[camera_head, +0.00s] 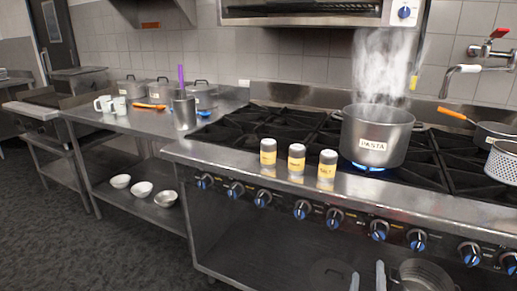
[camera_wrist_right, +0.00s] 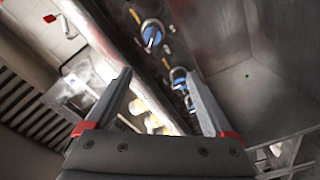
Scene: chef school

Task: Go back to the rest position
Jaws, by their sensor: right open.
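My right gripper (camera_head: 367,281) shows at the bottom edge of the head view as two pale fingertips pointing up, in front of the stove's lower front. In the right wrist view its two grey fingers (camera_wrist_right: 158,75) stand apart with nothing between them. The gripper is open and empty. Its arm is below the head view's edge. My left gripper is in neither view.
The stove (camera_head: 252,221) has a row of blue knobs along its front, close to my right gripper. A steaming pasta pot (camera_head: 362,128) stands over a lit burner. Three shakers (camera_head: 297,166) stand on the stove's front ledge. Open floor (camera_head: 75,235) lies at the left.

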